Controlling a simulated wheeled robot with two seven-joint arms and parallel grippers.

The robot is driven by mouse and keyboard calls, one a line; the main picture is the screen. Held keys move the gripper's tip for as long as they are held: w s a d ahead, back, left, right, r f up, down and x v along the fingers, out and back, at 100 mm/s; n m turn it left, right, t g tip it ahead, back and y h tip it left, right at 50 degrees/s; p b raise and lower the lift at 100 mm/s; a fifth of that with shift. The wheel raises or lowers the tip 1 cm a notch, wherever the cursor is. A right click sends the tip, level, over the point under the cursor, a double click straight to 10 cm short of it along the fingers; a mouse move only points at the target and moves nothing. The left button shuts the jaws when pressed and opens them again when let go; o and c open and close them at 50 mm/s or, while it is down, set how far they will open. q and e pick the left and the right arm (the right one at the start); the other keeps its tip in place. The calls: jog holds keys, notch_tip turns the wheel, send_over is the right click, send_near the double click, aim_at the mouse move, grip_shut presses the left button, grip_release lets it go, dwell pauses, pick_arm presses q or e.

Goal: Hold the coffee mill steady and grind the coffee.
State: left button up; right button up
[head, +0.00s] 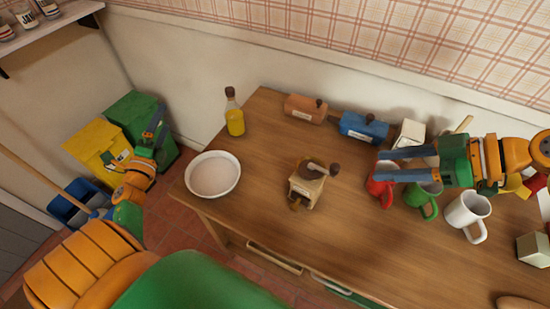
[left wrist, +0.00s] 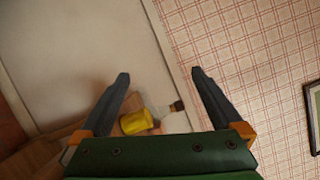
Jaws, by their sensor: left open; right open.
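The coffee mill (head: 307,185) stands upright near the middle of the wooden table (head: 270,215) in the head view. My left gripper (head: 158,133) is open and empty, off the table's left end and well apart from the mill. Its two spread fingers also show in the left wrist view (left wrist: 159,73). My right gripper (head: 380,165) is open above the cups, to the right of the mill, its fingers pointing left. Nothing touches the mill.
A white bowl (head: 212,175) and an oil bottle (head: 234,115) stand left of the mill. Red (head: 380,190), green (head: 422,203) and white (head: 467,212) mugs stand right. The table in front of the mill is clear.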

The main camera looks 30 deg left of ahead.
pick_arm(q)
jog(key=w+d+r+m+g+h, duration=0.2)
jog(key=w+d+h, duration=0.35)
jog(key=d, duration=0.45)
jog(key=w+d+r+m+g+h, duration=0.1)
jog(key=w+d+r+m+h, duration=0.1)
jog(key=w+d+h, duration=0.6)
jog(key=w+d+r+m+g+h, duration=0.25)
jog(key=d+h, duration=0.35)
jog(key=d, duration=0.7)
jog(key=n+g+y, duration=0.6)
jog(key=g+y, duration=0.4)
jog(key=g, duration=0.1)
send_over(299, 176)
jog(key=w+a, duration=0.3)
jog(key=w, duration=0.1)
notch_tip(299, 176, down, 6)
jog(key=shift+s+d+f+m+g+y, duration=0.2)
jog(key=shift+s+d+m+g+y, duration=0.1)
jog(key=shift+s+d+y, duration=0.25)
jog(key=shift+s+d+f+m+g+y, duration=0.2)
jog(key=shift+s+d+m+y, duration=0.1)
jog(key=shift+s+d, duration=0.35)
jog(key=shift+s+d+f, duration=0.15)
jog(key=shift+d+f, duration=0.05)
jog(key=shift+f, duration=0.05)
notch_tip(299, 176, down, 6)
jog(key=shift+a+r, duration=0.1)
jog(key=shift+f, duration=0.55)
jog(key=c, duration=1.6)
